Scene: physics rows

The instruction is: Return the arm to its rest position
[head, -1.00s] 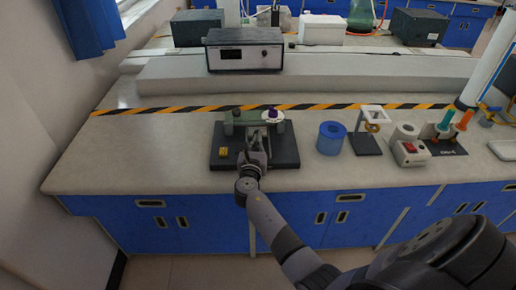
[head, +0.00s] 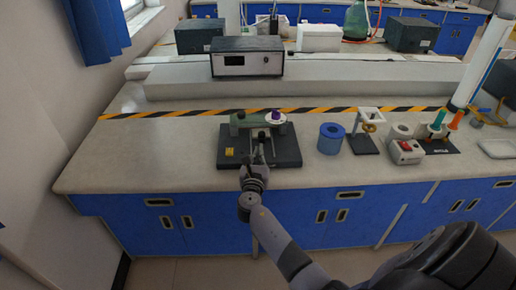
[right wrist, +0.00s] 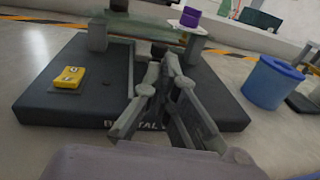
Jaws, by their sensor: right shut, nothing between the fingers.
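My right gripper (head: 259,152) is shut and empty, over the front part of a dark-based device (head: 230,156) on the bench. In the right wrist view the gripper (right wrist: 163,60) is seen with its fingers together in front of the device's base (right wrist: 60,98). The device has a green bar across two posts, a white disc with a purple knob (head: 275,116) on top, and a yellow block (head: 229,152) on its left. My right arm reaches in from the lower right. My left gripper is not in view.
To the right stand a blue cylinder (head: 331,138), a white stand with a ring (head: 366,130), a small white box with a red button (head: 405,152) and a rack with coloured handles (head: 437,137). A grey instrument (head: 247,57) stands behind the striped tape. The bench front left is clear.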

